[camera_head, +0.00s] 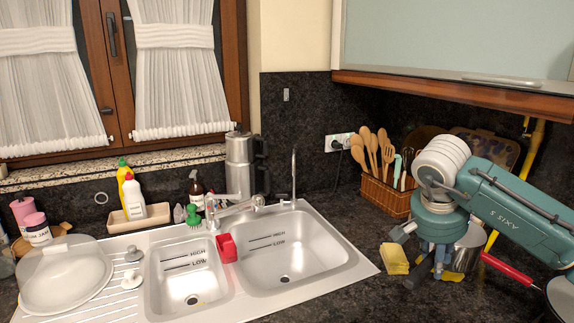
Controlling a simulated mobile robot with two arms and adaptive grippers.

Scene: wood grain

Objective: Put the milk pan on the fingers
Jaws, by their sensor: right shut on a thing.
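The milk pan (469,250) is a shiny steel pot at the right of the camera_head view, low on the dark counter beside my right gripper. A red handle (507,268) reaches out to its lower right. My right gripper (438,266) points down at the pan's left side and is shut on it; the exact contact is partly hidden by the gripper and arm. I cannot tell whether the pan touches the counter. No separate thing that I can identify as the fingers shows. My left gripper is not in view.
A yellow sponge-like block (395,258) lies left of my right gripper. A wicker basket (386,196) of wooden utensils stands behind. A wall cabinet (450,88) hangs above.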

